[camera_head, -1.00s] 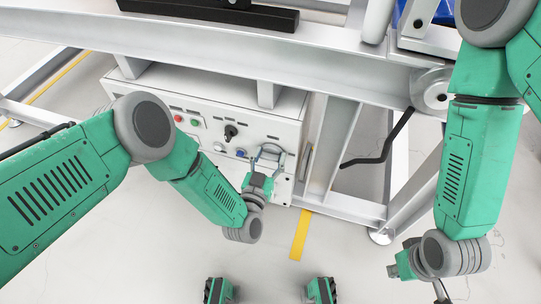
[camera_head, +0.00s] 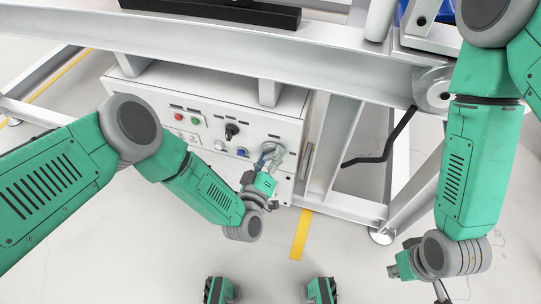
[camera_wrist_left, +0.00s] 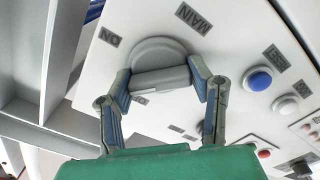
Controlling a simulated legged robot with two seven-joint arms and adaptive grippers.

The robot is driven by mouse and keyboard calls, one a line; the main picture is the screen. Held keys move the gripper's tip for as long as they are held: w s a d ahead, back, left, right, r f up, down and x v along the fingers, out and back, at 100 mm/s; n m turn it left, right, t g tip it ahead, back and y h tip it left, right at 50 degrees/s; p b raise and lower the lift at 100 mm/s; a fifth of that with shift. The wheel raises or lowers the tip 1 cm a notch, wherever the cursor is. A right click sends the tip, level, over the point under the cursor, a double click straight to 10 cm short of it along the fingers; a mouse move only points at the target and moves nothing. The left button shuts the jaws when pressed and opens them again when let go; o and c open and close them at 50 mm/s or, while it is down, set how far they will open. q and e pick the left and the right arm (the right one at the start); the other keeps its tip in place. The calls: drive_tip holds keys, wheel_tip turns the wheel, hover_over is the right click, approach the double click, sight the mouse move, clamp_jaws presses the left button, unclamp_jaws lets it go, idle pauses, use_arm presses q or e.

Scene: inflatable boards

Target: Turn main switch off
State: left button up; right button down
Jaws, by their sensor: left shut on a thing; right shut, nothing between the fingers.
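The main switch is a round grey knob with a raised bar, on the white control box's front panel; it shows in the left wrist view (camera_wrist_left: 160,65). My left gripper (camera_head: 268,160) is shut on the knob, with one finger at each end of the bar in the left wrist view (camera_wrist_left: 163,82). In the head view the gripper mostly covers the knob. My right gripper (camera_head: 440,290) is shut and empty at the lower right, partly cut off by the frame edge.
The white control box (camera_head: 150,95) also carries a red button (camera_head: 178,117), a green button (camera_head: 195,121), a black rotary switch (camera_head: 232,131) and a blue button (camera_head: 242,152). Metal frame beams (camera_head: 330,150) stand close to its right.

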use_arm(q)
drive_tip(key=n, duration=0.2)
drive_tip(key=n+b, duration=0.1)
drive_tip(key=n, duration=0.1)
drive_tip(key=shift+w+a+n, duration=0.2)
drive_tip(key=shift+w+n, duration=0.1)
drive_tip(key=shift+w, duration=0.05)
drive_tip(key=shift+n+b, duration=0.6)
drive_tip(key=shift+n, duration=1.4)
drive_tip(key=o, duration=1.1)
drive_tip(key=shift+c, duration=0.2)
drive_tip(key=shift+o, duration=0.5)
drive_tip(key=shift+f, duration=0.15)
drive_tip(key=shift+s, duration=0.3)
drive_tip(key=v, duration=1.1)
drive_tip(key=shift+s, duration=0.2)
